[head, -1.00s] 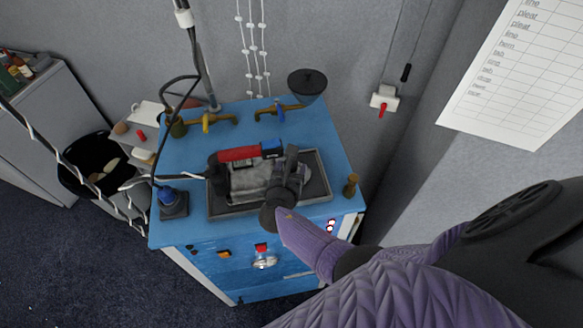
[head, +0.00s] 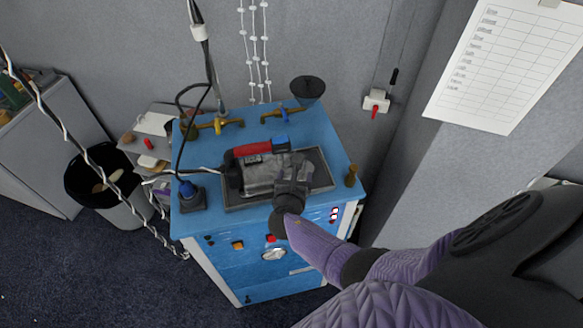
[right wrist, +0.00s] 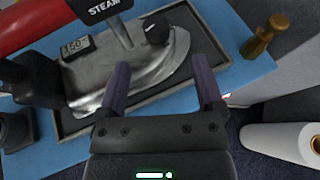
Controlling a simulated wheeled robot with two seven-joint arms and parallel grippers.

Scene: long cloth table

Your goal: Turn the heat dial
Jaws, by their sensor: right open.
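A steam iron (head: 262,178) with a red and blue handle lies on a dark tray on the blue cabinet. In the right wrist view, the grey iron (right wrist: 125,72) carries a small display and a black round dial (right wrist: 154,28) with a white mark. My right gripper (right wrist: 163,82) is open, its two purple fingers apart and pointing toward the dial. The dial sits ahead of the gap between the fingertips, with no visible contact. In the head view, my right gripper (head: 293,182) is over the iron's right end and hides the dial. My left gripper is not in view.
The blue cabinet (head: 325,150) has brass taps (head: 218,125) at the back and a silver front knob (head: 274,254). A brass peg (head: 351,176) stands at its right edge. A cable and post rise at the back left. A white roll (right wrist: 290,145) lies at the right.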

